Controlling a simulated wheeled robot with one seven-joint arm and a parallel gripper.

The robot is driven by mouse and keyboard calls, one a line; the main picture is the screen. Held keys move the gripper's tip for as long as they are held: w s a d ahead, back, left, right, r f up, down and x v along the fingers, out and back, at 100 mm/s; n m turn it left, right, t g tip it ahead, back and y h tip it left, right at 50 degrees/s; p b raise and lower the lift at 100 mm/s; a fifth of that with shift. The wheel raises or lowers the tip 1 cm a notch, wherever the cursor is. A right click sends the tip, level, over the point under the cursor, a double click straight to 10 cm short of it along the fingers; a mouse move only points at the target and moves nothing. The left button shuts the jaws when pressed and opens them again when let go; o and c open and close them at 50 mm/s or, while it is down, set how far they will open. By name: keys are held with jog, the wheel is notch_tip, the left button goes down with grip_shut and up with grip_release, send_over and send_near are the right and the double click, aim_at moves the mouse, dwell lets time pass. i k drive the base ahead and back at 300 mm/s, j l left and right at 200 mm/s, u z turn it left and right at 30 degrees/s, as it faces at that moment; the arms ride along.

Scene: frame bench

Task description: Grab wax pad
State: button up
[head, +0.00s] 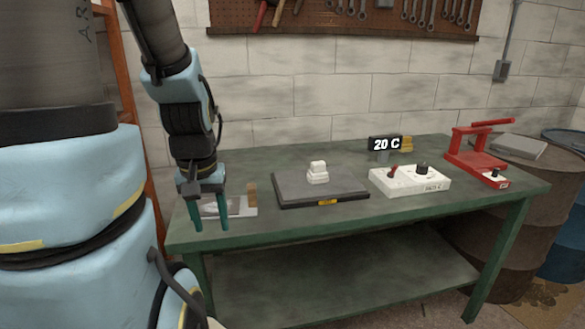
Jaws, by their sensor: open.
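My gripper (211,226) is open, pointing down with teal fingers, at the left end of the green bench (330,222). Nothing is seen held between its fingers. No item is clearly marked as the wax pad. A small white stacked lump (317,173) sits on a dark flat plate (290,190) right of my gripper. A small yellow block (406,144) is at the back of the bench, partly behind the "20 C" display. A white board (243,208) with a brown block (252,194) lies behind my gripper, partly hidden by it.
A white control box (409,181) with a red lever and dark knob stands right of the plate. The display (385,144) is behind it. A red press-like stand (473,153) is at the right end. Barrels stand beyond. The front bench strip is clear.

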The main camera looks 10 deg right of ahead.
aim_at(317, 174)
jog(key=l+u, duration=0.15)
jog(key=u, duration=0.35)
jog(key=l+u, duration=0.15)
jog(key=u, duration=0.3)
jog(key=l+u, duration=0.15)
jog(key=u, duration=0.35)
jog(key=k+l+u, duration=0.1)
jog(key=u, duration=0.4)
jog(key=k+l+u, duration=0.6)
jog(key=k+l, duration=0.2)
jog(key=k+l+u, duration=0.2)
jog(key=k+u, duration=0.15)
jog(key=k+l+u, duration=0.1)
jog(key=k+u, duration=0.2)
jog(key=k, duration=0.3)
jog(key=k+l, duration=0.1)
jog(key=k, duration=0.85)
